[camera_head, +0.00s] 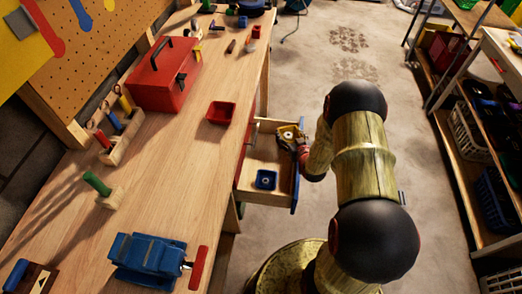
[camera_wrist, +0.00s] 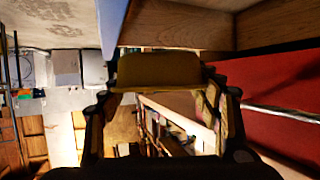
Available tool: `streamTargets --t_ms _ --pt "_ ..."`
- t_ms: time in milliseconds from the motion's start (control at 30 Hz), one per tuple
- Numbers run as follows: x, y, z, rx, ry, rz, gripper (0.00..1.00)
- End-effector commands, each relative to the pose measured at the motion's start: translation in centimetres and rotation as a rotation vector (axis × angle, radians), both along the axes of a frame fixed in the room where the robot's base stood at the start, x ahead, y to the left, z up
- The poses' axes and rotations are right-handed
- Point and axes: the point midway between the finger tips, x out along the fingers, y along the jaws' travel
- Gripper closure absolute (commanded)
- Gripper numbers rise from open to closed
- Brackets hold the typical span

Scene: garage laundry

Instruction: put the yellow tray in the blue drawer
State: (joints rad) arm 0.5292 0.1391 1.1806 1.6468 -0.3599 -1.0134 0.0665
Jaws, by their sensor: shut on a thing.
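The yellow tray (camera_head: 288,131) is at the far end of the open blue drawer (camera_head: 296,188) in the head view. In the wrist view the tray (camera_wrist: 158,70) spans the space between my fingers. My gripper (camera_head: 299,143) is shut on the tray; its fingers also show in the wrist view (camera_wrist: 162,95). The drawer has a blue front and wooden inside walls. I cannot tell whether the tray touches the drawer floor. A small blue tray (camera_head: 265,180) lies in the near part of the drawer.
The wooden workbench (camera_head: 160,190) bears a red toolbox (camera_head: 165,78), a red tray (camera_head: 221,112) and a blue vise (camera_head: 148,255). A red front with a metal bar (camera_wrist: 285,112) is close at right in the wrist view. Shelves (camera_head: 462,150) stand at the right; floor between is clear.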

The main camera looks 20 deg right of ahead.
Motion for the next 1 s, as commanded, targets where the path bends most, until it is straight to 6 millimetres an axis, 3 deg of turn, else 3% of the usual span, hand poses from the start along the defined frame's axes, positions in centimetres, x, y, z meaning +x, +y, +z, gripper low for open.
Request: streamTargets --t_ms 200,433,833,1000 --pt "4.2 3.1 -2.6 -0.002 -0.001 0.007 0.61" --pt "7.2 5.2 -6.3 0.000 0.001 0.003 0.61" --pt "9.2 6.5 -8.8 -0.001 0.000 0.001 0.61" --pt "9.2 6.5 -11.5 0.001 0.003 0.000 0.61"
